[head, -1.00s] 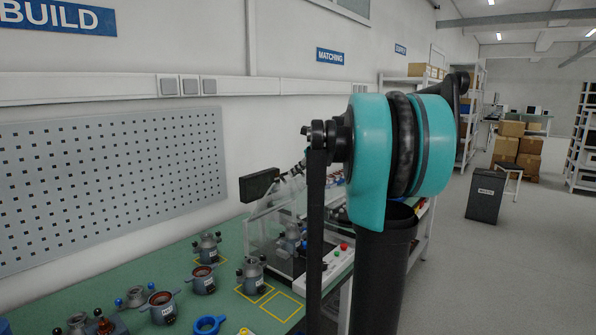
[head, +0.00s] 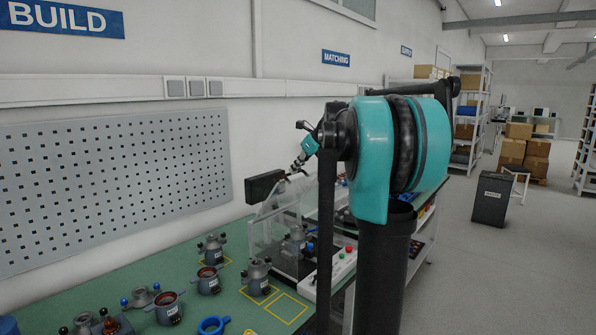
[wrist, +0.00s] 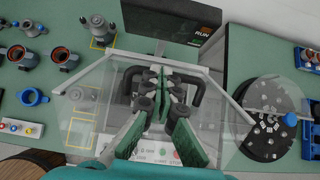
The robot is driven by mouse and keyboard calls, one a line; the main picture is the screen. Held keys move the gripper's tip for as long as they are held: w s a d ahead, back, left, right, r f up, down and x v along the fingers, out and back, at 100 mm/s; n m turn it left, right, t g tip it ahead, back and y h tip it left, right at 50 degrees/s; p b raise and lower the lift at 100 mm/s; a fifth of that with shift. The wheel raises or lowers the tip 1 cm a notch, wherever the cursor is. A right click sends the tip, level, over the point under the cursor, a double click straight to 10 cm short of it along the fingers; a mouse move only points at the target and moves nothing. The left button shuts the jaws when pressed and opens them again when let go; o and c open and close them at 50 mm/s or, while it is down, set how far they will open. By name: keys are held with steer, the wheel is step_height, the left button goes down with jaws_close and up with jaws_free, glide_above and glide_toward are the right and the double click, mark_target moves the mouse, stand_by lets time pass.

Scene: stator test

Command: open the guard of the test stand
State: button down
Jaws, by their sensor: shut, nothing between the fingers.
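The test stand's clear guard (head: 262,232) sits on the green bench, left of my arm in the head view. In the wrist view the guard (wrist: 88,92) spreads as a clear panel with pale edges under my gripper, and looks closed. My gripper (wrist: 162,82) is shut and empty, its green-padded fingers pointing over the middle of the guard. Dark curved parts show on both sides of the fingers; I cannot tell if they belong to a handle. Whether the fingers touch the guard cannot be told. My arm hides part of the stand in the head view.
A dark display (wrist: 188,22) reading RUN stands behind the guard. Several stators (head: 210,280) and a blue ring (head: 213,326) lie on the bench to the left. A dark round plate (wrist: 262,125) and blue bins lie to the right. A pegboard (head: 110,185) covers the wall.

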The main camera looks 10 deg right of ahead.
steer(key=shift+w+a+r, duration=0.3)
steer(key=shift+w+a, duration=0.15)
steer(key=shift+w, duration=0.1)
steer(key=w+a+r+g+h, duration=0.2)
steer(key=w+a+g, duration=0.1)
steer(key=w, duration=0.1)
glide_above(265, 175)
steer(key=shift+s+f, duration=0.2)
steer(key=shift+f, duration=0.2)
